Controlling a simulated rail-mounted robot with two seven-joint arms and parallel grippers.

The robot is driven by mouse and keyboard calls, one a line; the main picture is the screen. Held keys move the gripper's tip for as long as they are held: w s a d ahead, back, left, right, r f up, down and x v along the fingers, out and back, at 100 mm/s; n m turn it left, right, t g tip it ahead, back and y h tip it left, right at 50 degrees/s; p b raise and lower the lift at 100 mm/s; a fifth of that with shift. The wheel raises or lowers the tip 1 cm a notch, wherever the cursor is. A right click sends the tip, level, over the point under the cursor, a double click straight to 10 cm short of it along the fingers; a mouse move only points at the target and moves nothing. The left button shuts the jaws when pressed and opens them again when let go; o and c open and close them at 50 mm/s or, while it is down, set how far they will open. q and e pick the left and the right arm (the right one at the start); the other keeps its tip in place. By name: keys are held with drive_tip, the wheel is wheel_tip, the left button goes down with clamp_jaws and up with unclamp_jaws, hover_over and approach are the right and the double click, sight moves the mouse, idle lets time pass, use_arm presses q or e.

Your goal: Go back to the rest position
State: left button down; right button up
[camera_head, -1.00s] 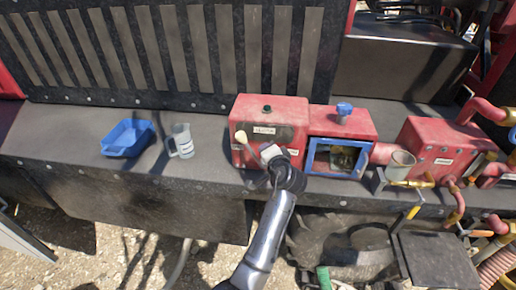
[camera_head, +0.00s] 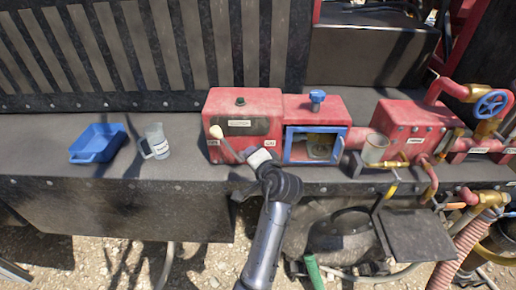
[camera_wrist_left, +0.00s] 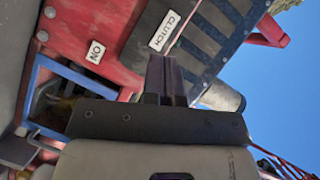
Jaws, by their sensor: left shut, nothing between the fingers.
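My left gripper (camera_head: 256,156) is in front of the red clutch box (camera_head: 243,104), near its lower right corner. In the left wrist view its dark fingers (camera_wrist_left: 165,80) are together and empty, and the labels CLUTCH and ON show on the red box (camera_wrist_left: 90,25) behind them. A lever with a pale knob (camera_head: 216,131) leans to the left on the box front, and the gripper is to the right of the knob. The lever's foot is close to the gripper; I cannot tell whether they touch. My right gripper is not in view.
A blue tray (camera_head: 97,143) and a clear measuring jug (camera_head: 156,142) stand on the grey ledge (camera_head: 60,170) to the left.

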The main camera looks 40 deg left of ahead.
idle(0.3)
use_arm(q)
drive_tip(key=s+d+f+n+t+h, duration=0.3)
drive_tip(key=s+d+t+h, duration=0.3)
drive_tip(key=d+h, duration=0.55)
drive_tip(key=s+f+m+g+h, duration=0.15)
drive_tip(key=s+f+g, duration=0.35)
drive_tip(key=s+f, duration=0.85)
drive_tip(key=s+f+m+g+h, duration=0.15)
drive_tip(key=s+f+g, duration=0.25)
drive_tip(key=s+f, duration=0.95)
drive_tip(key=w+d+r+p+v, duration=0.1)
drive_tip(key=w+p+v, duration=0.2)
drive_tip(key=p+v, duration=1.2)
wheel_tip(320, 180, up, 4)
drive_tip(key=shift+s+d+f+m, duration=0.25)
drive_tip(key=shift+s+m, duration=0.15)
drive_tip(key=shift+s, duration=0.3)
drive_tip(key=shift+y, duration=0.25)
